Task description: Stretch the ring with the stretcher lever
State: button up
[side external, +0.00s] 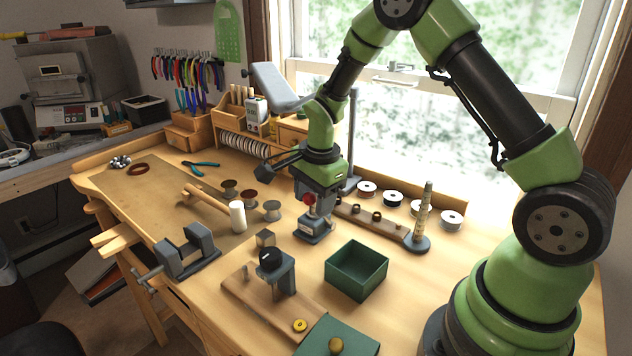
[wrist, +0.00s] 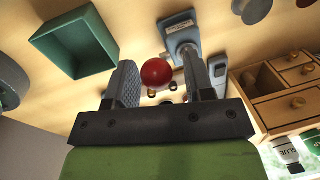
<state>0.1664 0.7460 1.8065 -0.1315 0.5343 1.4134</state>
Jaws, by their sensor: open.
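The stretcher (side external: 311,233) is a small blue-grey device with a pale label, standing on the bench below my gripper. Its lever ends in a red ball knob (side external: 309,198). In the wrist view the red knob (wrist: 157,73) sits between the two fingers of my gripper (wrist: 160,60), with room visible beside it. The gripper is open, pointing down over the stretcher. Part of the stretcher base (wrist: 181,30) shows beyond the knob. Small brown rings (side external: 377,216) stand on a wooden strip behind the stretcher. I cannot tell whether a ring is on the stretcher.
A green open box (side external: 357,285) stands to the right front. A wooden board with a black-knobbed tool (side external: 281,272) is in front, a grey vise (side external: 188,252) to the left. A tapered mandrel (side external: 423,212) stands upright behind right.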

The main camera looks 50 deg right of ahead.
notch_tip(320, 180, up, 9)
jog(key=s, duration=0.1)
jog(key=shift+s+a, duration=0.1)
dwell(0.3)
